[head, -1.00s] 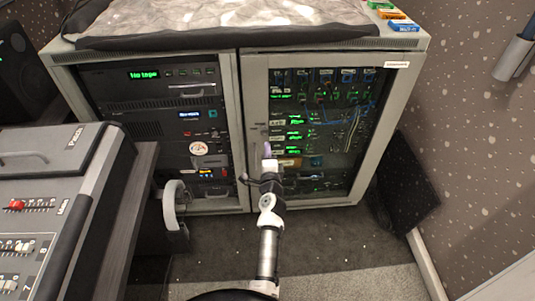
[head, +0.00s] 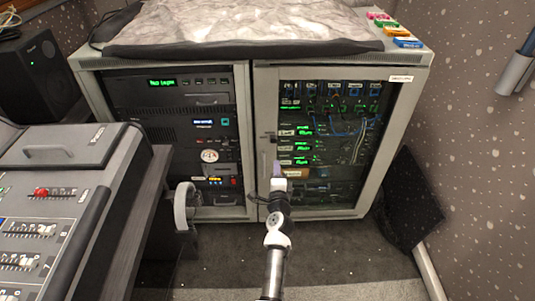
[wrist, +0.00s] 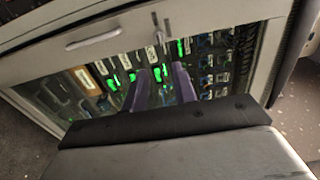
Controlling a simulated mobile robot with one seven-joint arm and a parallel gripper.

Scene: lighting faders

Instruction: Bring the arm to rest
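My arm reaches forward from the bottom of the head view toward the rack cabinet (head: 262,120). My gripper (head: 278,170) is in front of the cabinet's right glass door, near its left edge and below its latch. In the wrist view the two purple fingers of my gripper (wrist: 160,92) stand apart with a gap between them. Nothing shows held between them. The glass door and its lit equipment (wrist: 120,75) lie behind the fingers. I cannot tell the exact distance to the door.
A mixing desk (head: 45,210) with faders, one with a red cap (head: 41,193), stands at the left. A grey curved handle or armrest (head: 182,207) is between desk and cabinet. A black speaker (head: 35,75) is at the back left. Carpet (head: 345,250) is open at the lower right.

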